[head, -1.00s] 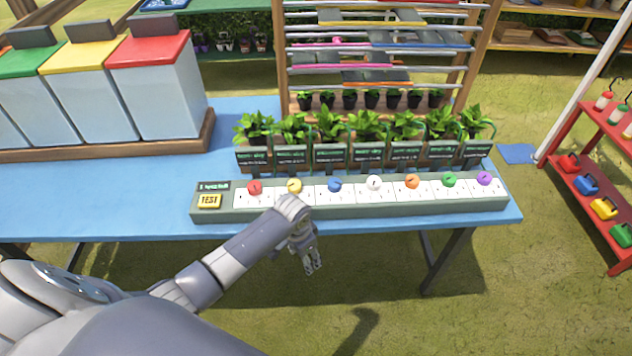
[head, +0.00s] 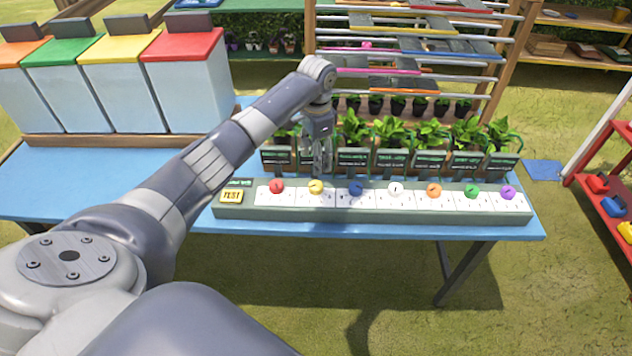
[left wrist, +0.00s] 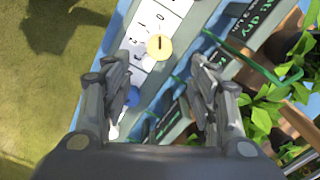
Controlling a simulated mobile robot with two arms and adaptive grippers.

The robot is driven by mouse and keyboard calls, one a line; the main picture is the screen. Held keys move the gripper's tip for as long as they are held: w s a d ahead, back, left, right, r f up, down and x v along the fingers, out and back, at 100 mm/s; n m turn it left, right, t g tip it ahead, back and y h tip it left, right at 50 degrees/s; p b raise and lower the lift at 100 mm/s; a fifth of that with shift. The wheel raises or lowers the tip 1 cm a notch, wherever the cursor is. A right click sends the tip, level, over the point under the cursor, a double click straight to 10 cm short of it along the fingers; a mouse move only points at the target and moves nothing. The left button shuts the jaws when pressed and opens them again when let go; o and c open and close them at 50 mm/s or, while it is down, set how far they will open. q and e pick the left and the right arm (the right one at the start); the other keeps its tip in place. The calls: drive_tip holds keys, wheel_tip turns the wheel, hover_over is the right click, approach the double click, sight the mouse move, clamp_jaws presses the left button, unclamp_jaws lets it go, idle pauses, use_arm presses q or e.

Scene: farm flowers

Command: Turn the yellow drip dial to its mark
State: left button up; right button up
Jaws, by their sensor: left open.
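The yellow drip dial (head: 316,187) sits on the long green control box, second from the left in a row of coloured dials. In the left wrist view the yellow dial (left wrist: 159,47) shows a dark pointer line on its face, with a white scale plate around it. My left gripper (head: 322,172) hangs pointing down just above and behind the yellow dial, open and empty. In the left wrist view its two fingers (left wrist: 160,85) are spread, with the yellow dial beyond the tips and apart from them. A blue dial (left wrist: 133,97) shows between the fingers. My right gripper is not in view.
The box also bears a red dial (head: 277,186), white dial (head: 395,188), other dials and a yellow TEST button (head: 231,197). Potted plants with dark signs (head: 388,160) stand close behind it. Lidded bins (head: 190,85) stand at left. The blue table (head: 110,170) is clear at left.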

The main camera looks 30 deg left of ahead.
sight(316, 185)
use_arm(q)
wheel_tip(316, 185, down, 11)
drive_tip(key=shift+r+p, duration=0.15)
drive_tip(key=shift+p, duration=0.4)
drive_tip(key=c, duration=1.1)
